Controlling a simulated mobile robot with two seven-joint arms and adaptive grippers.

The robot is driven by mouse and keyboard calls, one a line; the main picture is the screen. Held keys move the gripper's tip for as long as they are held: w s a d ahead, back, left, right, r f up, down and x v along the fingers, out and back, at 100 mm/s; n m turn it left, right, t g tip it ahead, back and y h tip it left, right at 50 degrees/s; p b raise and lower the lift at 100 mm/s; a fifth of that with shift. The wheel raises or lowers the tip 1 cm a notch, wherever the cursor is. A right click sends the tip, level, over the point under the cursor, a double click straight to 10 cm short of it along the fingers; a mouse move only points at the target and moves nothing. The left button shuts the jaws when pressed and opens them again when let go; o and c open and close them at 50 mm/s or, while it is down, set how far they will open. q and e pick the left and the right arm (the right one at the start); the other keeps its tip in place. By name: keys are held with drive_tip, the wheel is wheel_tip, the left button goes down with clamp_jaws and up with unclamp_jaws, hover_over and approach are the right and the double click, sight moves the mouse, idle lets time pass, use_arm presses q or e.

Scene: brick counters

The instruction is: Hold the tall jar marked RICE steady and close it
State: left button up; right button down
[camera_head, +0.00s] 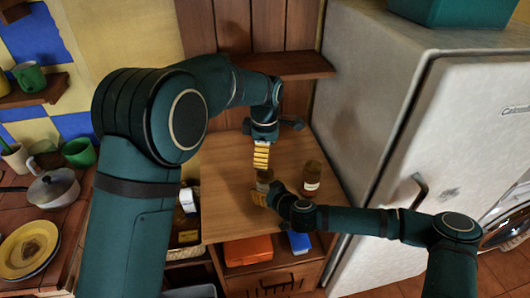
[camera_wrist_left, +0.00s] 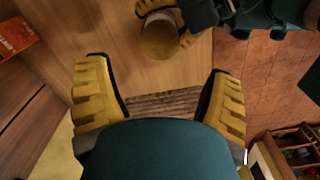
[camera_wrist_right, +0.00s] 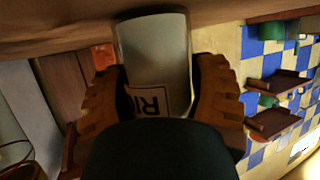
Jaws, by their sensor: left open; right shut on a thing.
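The jar marked RICE (camera_wrist_right: 155,50) stands between the fingers of my right gripper (camera_wrist_right: 158,105) in the right wrist view, with the letters "RI" showing on its label. In the head view the jar (camera_head: 264,178) is partly covered by my right gripper (camera_head: 260,195), which is shut on it from the front. My left gripper (camera_head: 261,157) hangs open and empty, just above and behind the jar. The left wrist view shows the jar's round brownish top (camera_wrist_left: 160,40) beyond the open left fingers (camera_wrist_left: 160,88). I cannot tell whether a lid is on it.
A second brown jar (camera_head: 311,178) with a pale label stands to the right on the wooden counter (camera_head: 225,192). The fridge (camera_head: 395,110) borders the counter on the right. A wooden shelf (camera_head: 285,66) juts out behind. A pot (camera_head: 54,188) and plates (camera_head: 28,248) are at left.

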sight(265, 173)
use_arm(q)
drive_tip(key=shift+f, duration=4)
drive_tip(key=c, duration=1.2)
drive_tip(key=m, duration=0.3)
drive_tip(key=shift+m, duration=0.4)
drive_tip(key=shift+c, duration=0.3)
drive_tip(key=m, duration=0.3)
drive_tip(key=shift+m, duration=0.4)
drive_tip(key=m, duration=0.9)
